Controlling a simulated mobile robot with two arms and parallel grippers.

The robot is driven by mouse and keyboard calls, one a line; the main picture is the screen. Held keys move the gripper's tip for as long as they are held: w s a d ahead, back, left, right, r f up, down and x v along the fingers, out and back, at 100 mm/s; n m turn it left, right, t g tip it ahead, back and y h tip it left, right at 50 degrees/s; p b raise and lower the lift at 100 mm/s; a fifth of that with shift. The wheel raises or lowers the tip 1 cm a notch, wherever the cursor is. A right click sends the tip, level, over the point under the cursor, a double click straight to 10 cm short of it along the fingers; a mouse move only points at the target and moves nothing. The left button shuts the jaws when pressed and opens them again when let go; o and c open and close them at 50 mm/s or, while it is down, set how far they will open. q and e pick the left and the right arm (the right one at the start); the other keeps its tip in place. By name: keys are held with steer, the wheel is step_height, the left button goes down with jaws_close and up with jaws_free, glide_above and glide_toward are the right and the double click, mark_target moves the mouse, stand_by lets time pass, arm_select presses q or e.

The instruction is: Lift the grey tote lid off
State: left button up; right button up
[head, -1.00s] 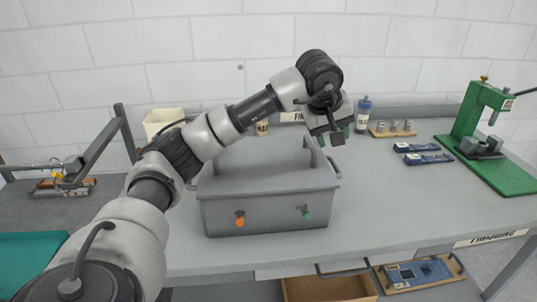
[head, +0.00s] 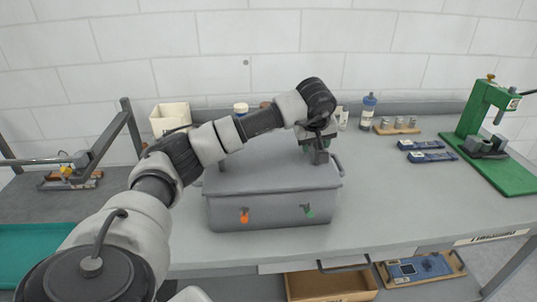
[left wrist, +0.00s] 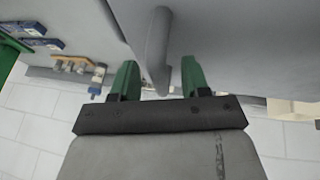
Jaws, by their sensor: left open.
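The grey tote (head: 270,211) stands on the bench with its grey lid (head: 262,178) on top. An orange tag and a green tag hang on its front. My left gripper (head: 318,152) is at the right part of the lid, pointing down, and hides most of the lid's right handle. In the left wrist view, the green fingers (left wrist: 158,80) are open, one on each side of the grey handle (left wrist: 158,45), with gaps visible. The lid's left handle (head: 221,163) is partly behind my arm. My right gripper is not in view.
A green press (head: 490,140) stands at the right, with two blue devices (head: 430,157) beside it. A blue bottle (head: 367,110) and a wooden block with small weights (head: 397,126) are behind. A cream bin (head: 169,117) is at the back left. The bench right of the tote is clear.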

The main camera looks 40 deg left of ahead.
arm_select(q)
steer(key=shift+w+f, duration=0.15)
steer(key=shift+f, duration=0.15)
jaws_close()
steer(key=shift+r, duration=0.1)
step_height(320, 180, up, 5)
steer(key=p, duration=0.3)
steer(key=shift+p, duration=0.4)
steer(key=w+d+r+p, duration=0.1)
steer(key=d+r+p, duration=0.4)
steer(key=d, duration=0.6)
steer(key=shift+d+r, duration=0.3)
steer(key=shift+r, duration=0.2)
steer(key=shift+w, duration=0.1)
